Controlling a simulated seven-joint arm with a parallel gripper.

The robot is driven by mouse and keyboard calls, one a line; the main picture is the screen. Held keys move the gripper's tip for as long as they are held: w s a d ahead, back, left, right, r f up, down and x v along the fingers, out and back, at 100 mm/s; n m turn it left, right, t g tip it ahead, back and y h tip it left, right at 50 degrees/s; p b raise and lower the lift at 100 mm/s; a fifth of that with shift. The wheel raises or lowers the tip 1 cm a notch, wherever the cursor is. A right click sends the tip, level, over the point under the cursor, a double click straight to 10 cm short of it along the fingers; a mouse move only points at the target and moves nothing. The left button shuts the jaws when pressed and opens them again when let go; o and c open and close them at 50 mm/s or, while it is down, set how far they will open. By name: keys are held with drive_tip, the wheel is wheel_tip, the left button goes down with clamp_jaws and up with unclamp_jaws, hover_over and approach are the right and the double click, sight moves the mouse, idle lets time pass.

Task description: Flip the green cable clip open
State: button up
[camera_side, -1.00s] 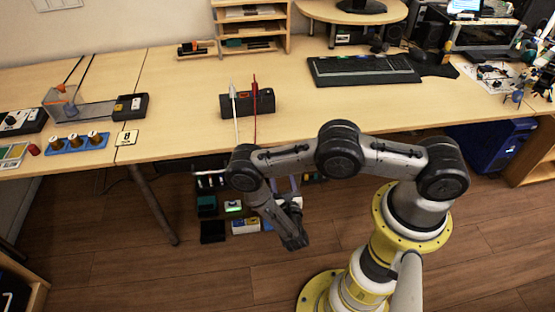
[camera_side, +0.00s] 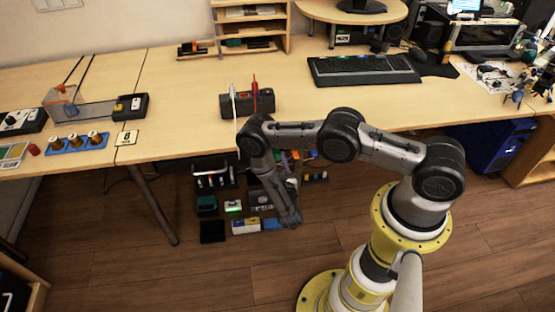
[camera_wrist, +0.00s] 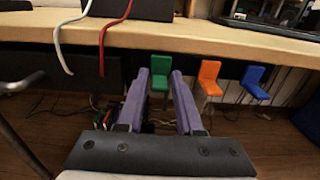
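The green cable clip (camera_wrist: 161,67) shows in the wrist view under the table's front edge. It is a small upright green plate with a short lower flap in front of it. My gripper (camera_wrist: 160,74) has two purple fingers, spread apart with an open gap. The green clip appears in the gap, between the fingertips and seemingly beyond them. No contact is visible, and I cannot tell the exact distance. In the side view my arm's end (camera_side: 289,213) hangs below the table edge; the fingers are not clear there.
An orange clip (camera_wrist: 209,77) and a blue clip (camera_wrist: 254,81) stand to the right of the green one. A white cable (camera_wrist: 60,42) and a red cable (camera_wrist: 103,42) hang over the table edge (camera_wrist: 200,36) to the left. Several small boxes (camera_side: 212,231) sit below the table.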

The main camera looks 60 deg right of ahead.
sight(277, 157)
clamp_jaws()
drive_tip(key=shift+r, duration=0.1)
drive_tip(key=g+y, duration=0.1)
drive_tip(key=r+g+y, duration=0.1)
drive_tip(key=shift+s+a+r+g+y, duration=0.1)
drive_tip(key=shift+s+a+g+y, duration=0.1)
drive_tip(key=shift+g+y, duration=0.1)
drive_tip(key=r+g+y, duration=0.1)
drive_tip(key=g+y, duration=0.1)
drive_tip(key=shift+r+g+y, duration=0.1)
drive_tip(key=shift+g+y, duration=0.2)
drive_tip(key=g+y, duration=0.1)
drive_tip(key=r+g+y, duration=0.1)
drive_tip(key=shift+g+y, duration=0.3)
drive_tip(key=shift+w+d+r+g+y, duration=0.1)
drive_tip(key=shift+r+g+y, duration=0.25)
drive_tip(key=shift+g+y, duration=0.85)
